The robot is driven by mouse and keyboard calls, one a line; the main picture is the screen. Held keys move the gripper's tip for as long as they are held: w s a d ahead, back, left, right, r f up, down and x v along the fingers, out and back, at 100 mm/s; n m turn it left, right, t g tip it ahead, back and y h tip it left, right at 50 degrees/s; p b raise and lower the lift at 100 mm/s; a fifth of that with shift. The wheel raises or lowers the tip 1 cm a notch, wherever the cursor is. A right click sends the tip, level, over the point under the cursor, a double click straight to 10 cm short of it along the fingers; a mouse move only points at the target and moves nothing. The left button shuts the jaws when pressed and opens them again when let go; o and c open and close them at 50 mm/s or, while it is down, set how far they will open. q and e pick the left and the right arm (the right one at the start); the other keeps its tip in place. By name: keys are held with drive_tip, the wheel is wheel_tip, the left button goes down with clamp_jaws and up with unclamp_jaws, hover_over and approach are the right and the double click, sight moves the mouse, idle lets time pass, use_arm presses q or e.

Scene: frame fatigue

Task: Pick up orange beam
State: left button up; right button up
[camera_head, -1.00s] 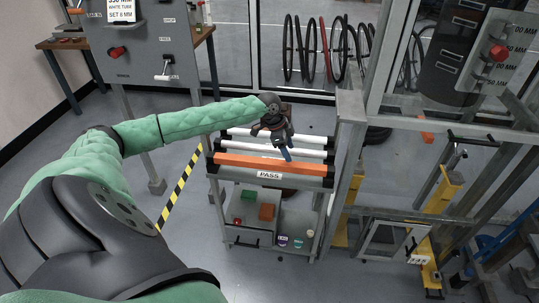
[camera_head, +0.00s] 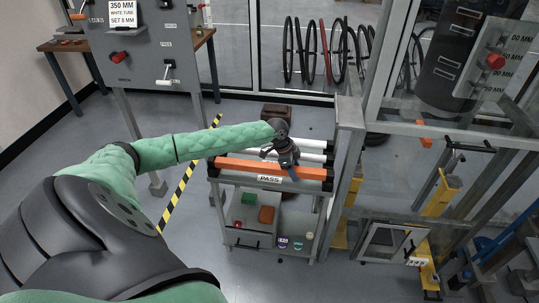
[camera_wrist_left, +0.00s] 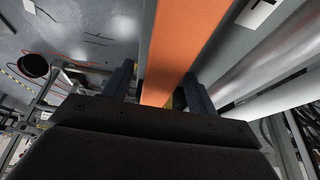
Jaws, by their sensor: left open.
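The orange beam (camera_head: 240,165) lies level across the front of a grey rack, above a PASS label. My left gripper (camera_head: 291,168) is over the right part of the beam, pointing down. In the left wrist view the beam (camera_wrist_left: 183,40) runs between the two open fingers (camera_wrist_left: 160,88), one on each side. The jaws are open and not closed on it. I cannot tell how far down the fingers reach beside the beam. My right gripper is not in view.
White tubes (camera_head: 314,146) lie behind the beam on the same rack (camera_head: 335,190). A metal frame with yellow parts (camera_head: 441,195) stands to the right. Open floor lies left of the rack.

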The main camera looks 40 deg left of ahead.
use_arm(q)
clamp_jaws()
drive_tip(key=shift+r, duration=0.15)
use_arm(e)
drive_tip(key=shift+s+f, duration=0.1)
